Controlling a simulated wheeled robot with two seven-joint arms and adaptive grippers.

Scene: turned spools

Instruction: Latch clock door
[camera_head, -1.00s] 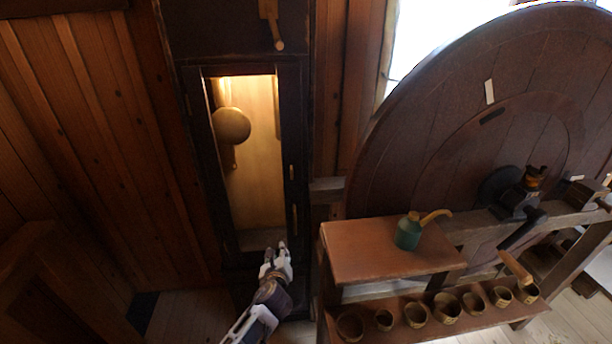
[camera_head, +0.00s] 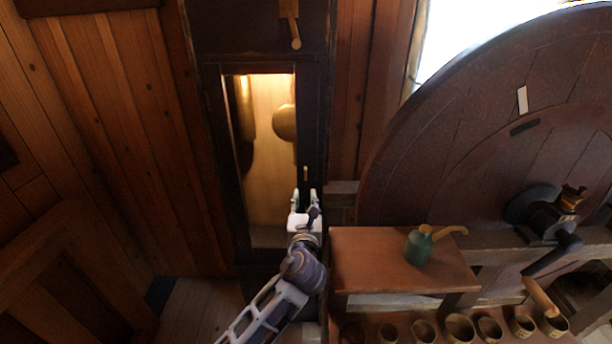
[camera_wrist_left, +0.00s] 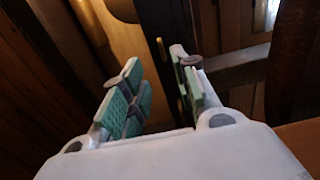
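The tall dark clock case stands at the centre-left in the head view, with its clock door (camera_head: 311,110) framing a lit interior. Small brass latch hardware (camera_head: 306,173) sits on the door's right side; a brass piece also shows in the wrist view (camera_wrist_left: 160,45). I cannot tell whether the door is fully shut. A round brass pendulum bob (camera_head: 285,122) hangs inside. My left gripper (camera_head: 305,194) is just below the brass hardware, in front of the door's right stile. Its green-padded fingers (camera_wrist_left: 158,75) are apart with nothing between them. My right gripper is out of view.
A wooden bench (camera_head: 385,260) stands close to the right of my left gripper, with a green oil can (camera_head: 420,245) on it. Several small wooden cups line the shelf below. A large dark wheel (camera_head: 450,150) rises behind. Plank wall lies left.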

